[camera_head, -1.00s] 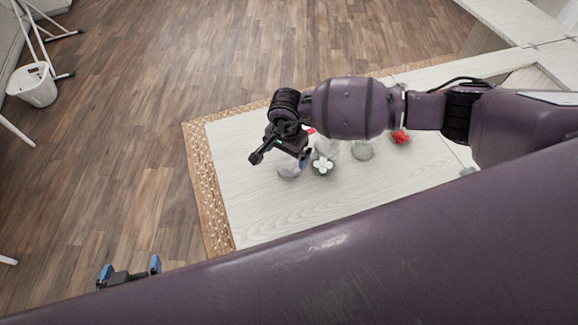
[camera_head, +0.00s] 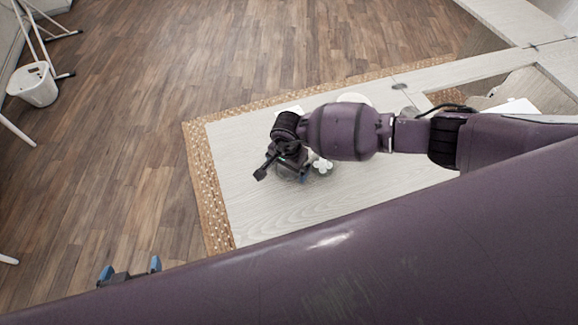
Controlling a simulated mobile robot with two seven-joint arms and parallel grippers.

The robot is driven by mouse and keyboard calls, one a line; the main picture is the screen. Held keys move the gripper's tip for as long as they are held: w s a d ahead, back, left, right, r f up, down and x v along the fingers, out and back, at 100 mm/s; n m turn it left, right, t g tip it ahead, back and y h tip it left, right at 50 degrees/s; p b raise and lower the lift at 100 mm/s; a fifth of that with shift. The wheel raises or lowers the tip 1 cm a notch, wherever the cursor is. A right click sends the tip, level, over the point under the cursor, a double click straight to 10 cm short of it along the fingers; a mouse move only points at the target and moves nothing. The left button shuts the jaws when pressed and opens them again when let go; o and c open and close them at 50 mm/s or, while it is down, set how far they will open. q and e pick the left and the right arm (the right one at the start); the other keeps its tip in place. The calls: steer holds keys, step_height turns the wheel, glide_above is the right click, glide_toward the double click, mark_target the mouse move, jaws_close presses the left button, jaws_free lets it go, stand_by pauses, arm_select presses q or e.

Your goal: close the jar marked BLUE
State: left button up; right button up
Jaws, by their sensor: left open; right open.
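A white cross-shaped lid or knob (camera_head: 322,166) shows on the table just right of my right gripper (camera_head: 283,176). My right gripper is open and low over the table, at the spot where a greyish jar stood in view earlier; its own body now hides most of what is under it. I cannot tell whether it touches anything. No BLUE marking can be read, and the other jars are hidden behind my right arm. My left gripper (camera_head: 130,274) is open and empty at the lower left, over the floor and away from the table.
The pale wooden tabletop (camera_head: 275,222) has a patterned brown border (camera_head: 207,190) and is clear at the front. Part of a white round thing (camera_head: 354,98) shows behind my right arm. A white bin (camera_head: 33,84) stands on the floor at the far left.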

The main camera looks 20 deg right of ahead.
stand_by(0.3)
steer(key=c, duration=1)
step_height(320, 180, up, 20)
stand_by(0.4)
